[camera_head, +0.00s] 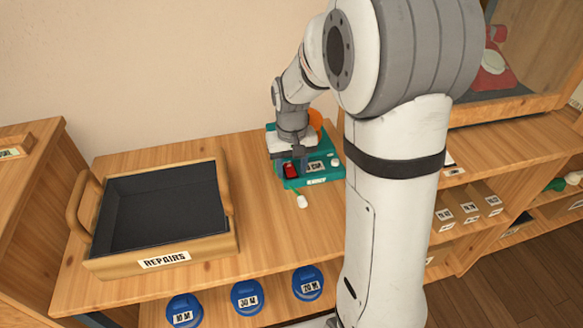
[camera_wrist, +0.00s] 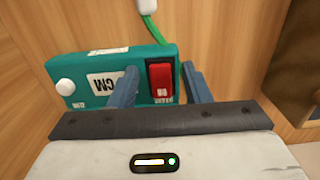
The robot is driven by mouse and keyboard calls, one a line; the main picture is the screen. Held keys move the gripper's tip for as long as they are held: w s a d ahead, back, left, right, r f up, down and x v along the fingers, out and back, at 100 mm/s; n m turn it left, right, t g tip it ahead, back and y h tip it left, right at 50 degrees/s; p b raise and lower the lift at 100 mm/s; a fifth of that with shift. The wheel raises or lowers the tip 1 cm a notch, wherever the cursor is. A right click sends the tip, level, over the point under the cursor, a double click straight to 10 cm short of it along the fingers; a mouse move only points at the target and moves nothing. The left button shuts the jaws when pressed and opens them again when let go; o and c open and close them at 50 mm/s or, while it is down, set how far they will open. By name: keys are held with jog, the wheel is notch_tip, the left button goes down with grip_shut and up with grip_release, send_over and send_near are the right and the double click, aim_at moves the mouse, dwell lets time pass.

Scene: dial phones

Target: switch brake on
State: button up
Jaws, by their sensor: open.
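A teal box (camera_head: 326,168) stands on the wooden bench, and it also shows in the wrist view (camera_wrist: 72,95). It carries a red rocker switch (camera_wrist: 160,79), a white label with black letters and a white round knob (camera_wrist: 66,87). The red switch shows in the head view (camera_head: 291,171) too. A small label by the switch is too small and upside down to read in the wrist view. My gripper (camera_wrist: 160,80) is open, with one blue-grey finger on each side of the red switch. I cannot tell whether the fingers touch the box.
A tray marked REPAIRS (camera_head: 235,243) with an empty dark inside stands to the left. A green cord with a white end (camera_head: 302,201) lies before the box. An orange round thing (camera_head: 315,119) is behind it. Blue round items (camera_head: 246,297) sit on the shelf below.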

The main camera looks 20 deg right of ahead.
grip_shut()
jog(key=p, duration=0.2)
jog(key=shift+w+r+g+p, duration=0.1)
jog(key=shift+r+g+p, duration=0.3)
jog(key=g+p, duration=0.1)
jog(key=p, duration=0.1)
jog(key=shift+w+r+p, duration=0.1)
jog(key=shift+p, duration=0.2)
jog(key=shift+w+g+p, duration=0.15)
jog(key=shift+g+p, duration=0.35)
jog(key=shift+p, duration=0.5)
jog(key=shift+w+f+g+p, duration=0.1)
jog(key=shift+f+g+p, duration=0.2)
jog(key=shift+p, duration=0.05)
